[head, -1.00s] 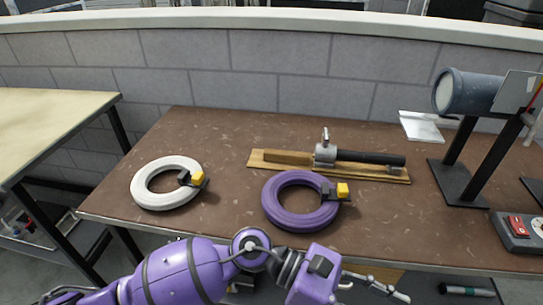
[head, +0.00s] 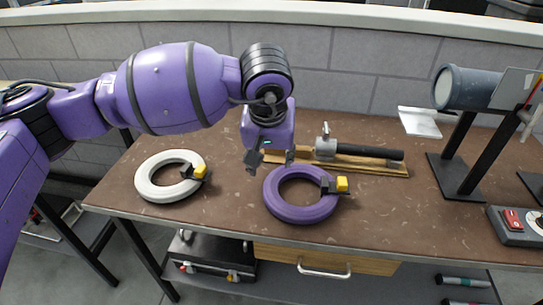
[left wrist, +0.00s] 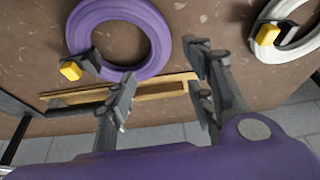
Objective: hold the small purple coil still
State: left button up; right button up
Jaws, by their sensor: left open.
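The small purple coil (head: 300,214) lies flat on the brown table, with a black and yellow connector (head: 336,185) on its right side. It also shows in the left wrist view (left wrist: 158,38), beyond my fingers. My left gripper (head: 270,163) points down above the table, just behind and left of the purple coil. Its fingers are apart with nothing between them, and they also show in the left wrist view (left wrist: 160,85). It looks apart from the coil. My right gripper is not in view.
A white coil (head: 150,190) with a similar connector lies to the left. A wooden board (head: 370,165) with a metal and black tool lies behind the purple coil. A grey cylinder on a stand (head: 465,88) and a box with a red switch (head: 515,226) stand at the right.

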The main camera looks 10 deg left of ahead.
aim_at(273, 182)
pick_arm(q)
jog(key=b+x, duration=0.5)
jog(key=x, duration=0.4)
jog(key=shift+d+f, duration=0.1)
jog(key=shift+f, duration=0.1)
jog(key=shift+w+f+b, duration=0.25)
jog(key=shift+f+b, duration=0.4)
jog(key=shift+b, duration=0.05)
